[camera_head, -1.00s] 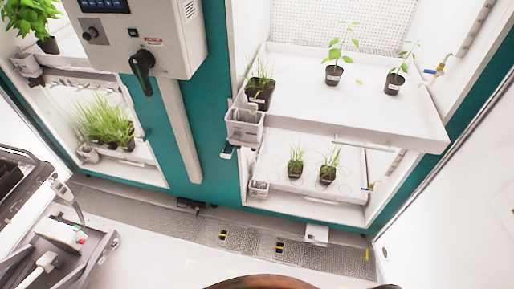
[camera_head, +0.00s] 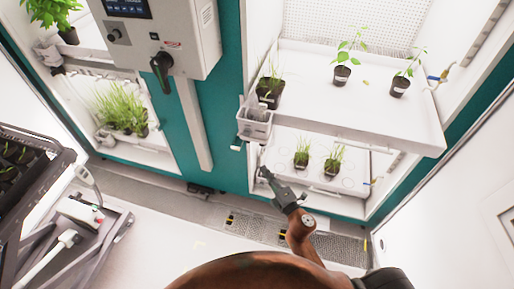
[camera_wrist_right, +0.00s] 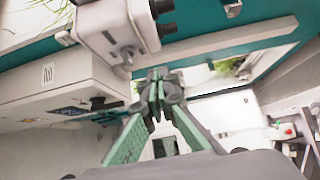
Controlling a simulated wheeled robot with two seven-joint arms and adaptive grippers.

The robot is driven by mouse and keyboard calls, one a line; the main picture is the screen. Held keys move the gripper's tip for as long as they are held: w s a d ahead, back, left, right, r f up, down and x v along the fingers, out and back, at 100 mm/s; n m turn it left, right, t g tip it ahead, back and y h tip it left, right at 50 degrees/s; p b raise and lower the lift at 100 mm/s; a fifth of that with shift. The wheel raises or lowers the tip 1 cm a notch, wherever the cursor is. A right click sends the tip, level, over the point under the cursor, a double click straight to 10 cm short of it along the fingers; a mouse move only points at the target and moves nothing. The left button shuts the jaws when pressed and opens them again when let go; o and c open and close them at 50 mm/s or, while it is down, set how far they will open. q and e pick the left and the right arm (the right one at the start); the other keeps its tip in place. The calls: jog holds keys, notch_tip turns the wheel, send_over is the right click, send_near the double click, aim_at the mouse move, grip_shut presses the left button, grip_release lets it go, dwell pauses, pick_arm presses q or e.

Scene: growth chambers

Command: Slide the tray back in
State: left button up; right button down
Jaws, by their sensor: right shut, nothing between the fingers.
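A white tray (camera_head: 350,107) on the upper level of the right chamber juts out past the opening. It bears a grassy pot (camera_head: 270,92) at its left and two pots with leafy seedlings (camera_head: 342,74), (camera_head: 400,85) farther right. A lower tray (camera_head: 285,175) with two grass pots (camera_head: 317,160) sits below, inside the chamber. My right gripper (camera_head: 264,174) is shut and empty, below the upper tray's left front corner and near the lower level's left edge. Its green fingers come together in the right wrist view (camera_wrist_right: 160,82). My left gripper is not in view.
A clear bin (camera_head: 255,128) hangs by the upper tray's left front corner. A control box (camera_head: 160,35) juts from the teal wall. A grey cart (camera_head: 85,225) stands at the left. Floor grating (camera_head: 265,228) runs below the chambers.

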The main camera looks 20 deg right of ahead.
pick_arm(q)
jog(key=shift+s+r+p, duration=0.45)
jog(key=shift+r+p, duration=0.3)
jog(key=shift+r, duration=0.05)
pick_arm(e)
jog(key=w, duration=1.2)
jog(key=shift+w+d, duration=0.2)
jog(key=shift+d, duration=0.05)
jog(key=shift+d+f, duration=0.1)
